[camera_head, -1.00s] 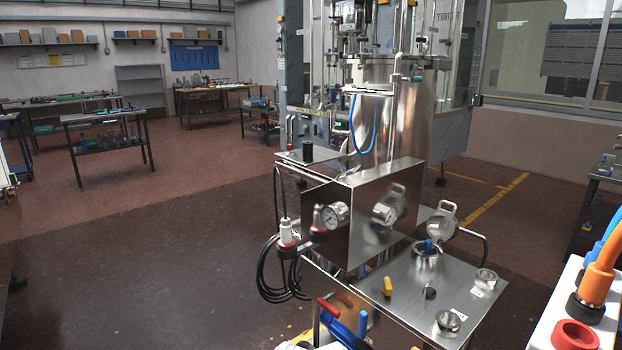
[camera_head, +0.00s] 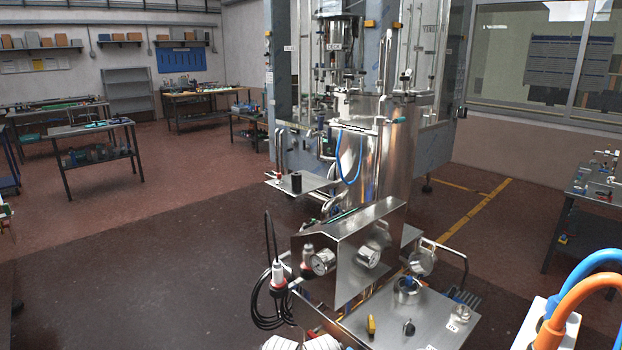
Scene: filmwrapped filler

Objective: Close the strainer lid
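The strainer (camera_head: 407,288) is a short round steel cup set in the flat steel top of the machine, with something blue in or at its mouth. The round steel strainer lid (camera_head: 421,262) stands open, roughly upright, just behind and right of the mouth. The folded steel panel is close to its left. The lid's handle is small and hard to make out now. Neither of my grippers can be made out in the head view.
A steel panel with a gauge (camera_head: 322,262) stands left of the strainer. A yellow knob (camera_head: 371,325) and a black knob (camera_head: 409,328) stand in front of it. A bent pipe (camera_head: 449,254) rises to the right. Orange and blue hoses (camera_head: 590,290) are at lower right. Open floor lies left.

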